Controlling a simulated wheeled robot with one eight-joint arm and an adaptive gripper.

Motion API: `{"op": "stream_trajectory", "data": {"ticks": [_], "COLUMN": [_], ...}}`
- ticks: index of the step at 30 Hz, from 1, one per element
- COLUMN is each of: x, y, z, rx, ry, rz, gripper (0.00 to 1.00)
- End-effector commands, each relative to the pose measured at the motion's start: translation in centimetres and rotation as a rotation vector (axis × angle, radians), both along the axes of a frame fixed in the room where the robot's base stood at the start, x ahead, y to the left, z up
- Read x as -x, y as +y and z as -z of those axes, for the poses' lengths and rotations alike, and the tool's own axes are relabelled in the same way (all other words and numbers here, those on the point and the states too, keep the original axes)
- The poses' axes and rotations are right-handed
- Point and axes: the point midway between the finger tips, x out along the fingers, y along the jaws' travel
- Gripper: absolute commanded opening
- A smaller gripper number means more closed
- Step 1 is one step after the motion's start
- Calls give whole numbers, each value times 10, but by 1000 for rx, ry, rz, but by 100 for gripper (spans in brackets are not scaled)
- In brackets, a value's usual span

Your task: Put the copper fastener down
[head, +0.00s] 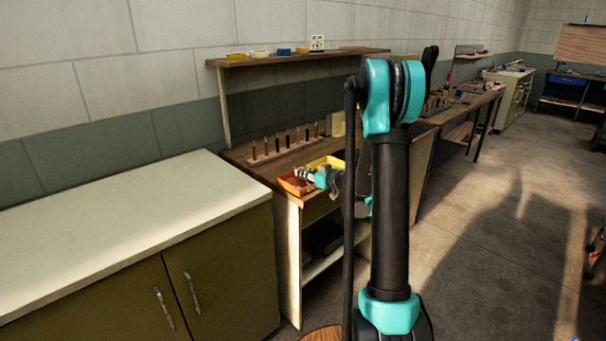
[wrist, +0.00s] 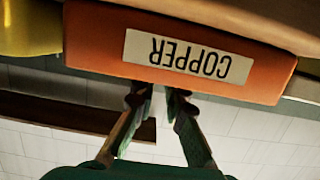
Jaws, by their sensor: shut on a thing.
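The orange bin (wrist: 85,45) bears a white label reading COPPER, upside down in the wrist view. In the head view the orange bin (head: 290,185) sits at the front edge of the wooden workbench. My gripper (wrist: 160,95) has its fingertips close together at the labelled wall of the bin in the wrist view. In the head view my gripper (head: 308,175) is at the orange bin, partly hidden by my arm. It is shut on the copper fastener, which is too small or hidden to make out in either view.
A yellow bin (head: 328,162) stands just behind the orange one. A rack of several upright tools (head: 285,146) stands farther back on the workbench (head: 240,155). A shelf (head: 290,57) hangs above. A white-topped cabinet (head: 130,225) is at the left. Open floor lies right.

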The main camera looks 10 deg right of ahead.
Motion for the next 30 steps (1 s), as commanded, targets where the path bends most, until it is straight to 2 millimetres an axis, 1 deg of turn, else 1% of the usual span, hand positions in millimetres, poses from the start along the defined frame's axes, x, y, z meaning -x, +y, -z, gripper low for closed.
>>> {"op": "stream_trajectory", "data": {"ticks": [5,21,22,26,27,30], "x": [0,0,0,0,0,0], "y": [0,0,0,0,0,0], "z": [0,12,12,12,12,12], "rx": [0,1,1,1,1,1], "ry": [0,0,0,0,0,0], "rz": [0,0,0,0,0,0], "gripper": [0,0,14,30,32,32]}}
